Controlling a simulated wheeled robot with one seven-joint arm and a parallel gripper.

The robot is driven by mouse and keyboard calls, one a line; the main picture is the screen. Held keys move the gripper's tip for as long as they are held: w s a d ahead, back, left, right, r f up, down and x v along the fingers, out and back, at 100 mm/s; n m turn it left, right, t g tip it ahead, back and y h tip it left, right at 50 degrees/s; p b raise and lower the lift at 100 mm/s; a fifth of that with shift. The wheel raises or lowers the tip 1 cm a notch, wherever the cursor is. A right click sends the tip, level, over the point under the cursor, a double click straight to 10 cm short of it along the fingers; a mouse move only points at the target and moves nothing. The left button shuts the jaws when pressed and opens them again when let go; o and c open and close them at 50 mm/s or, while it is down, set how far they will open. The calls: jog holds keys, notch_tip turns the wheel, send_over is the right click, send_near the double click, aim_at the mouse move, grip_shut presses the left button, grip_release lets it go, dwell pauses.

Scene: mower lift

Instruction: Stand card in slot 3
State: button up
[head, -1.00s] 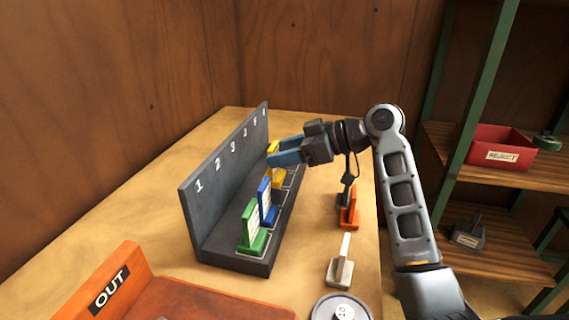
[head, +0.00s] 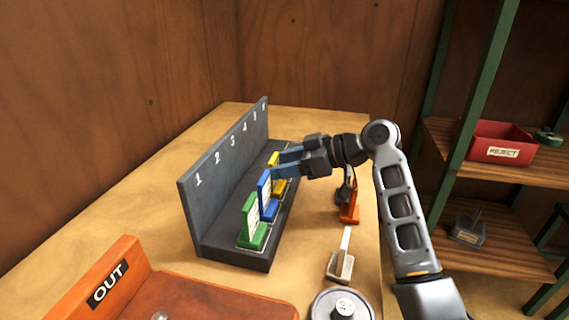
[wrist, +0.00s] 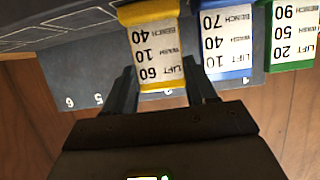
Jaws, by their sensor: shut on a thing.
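The dark grey rack (head: 215,212) stands on the bench with numbers along its back wall. A yellow card (head: 279,187) stands upright at about the third place, beside the blue one. In the wrist view the yellow card (wrist: 155,50) reads LIFT 60, 10, 40. My gripper (head: 288,163) is shut on the yellow card, one finger at each side; it also shows in the wrist view (wrist: 160,92). The fingers hide part of the card in the head view. I cannot tell whether its foot is fully seated.
A blue card (head: 265,190) and a green card (head: 251,222) stand in the nearer places, the blue close to my finger. An orange piece (head: 350,212), a pale block (head: 341,266) and a round weight (head: 341,307) lie right of the rack. An orange OUT tray (head: 110,283) is in front.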

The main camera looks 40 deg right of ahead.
jog(key=o, duration=1.2)
jog(key=shift+r, duration=0.15)
jog(key=shift+r+p, duration=0.35)
jog(key=shift+p, duration=0.05)
jog(key=p+v, duration=0.2)
jog(key=v, duration=0.5)
jog(key=shift+s+d+r, duration=0.1)
jog(key=shift+s+r, duration=0.1)
jog(key=shift+r, duration=0.05)
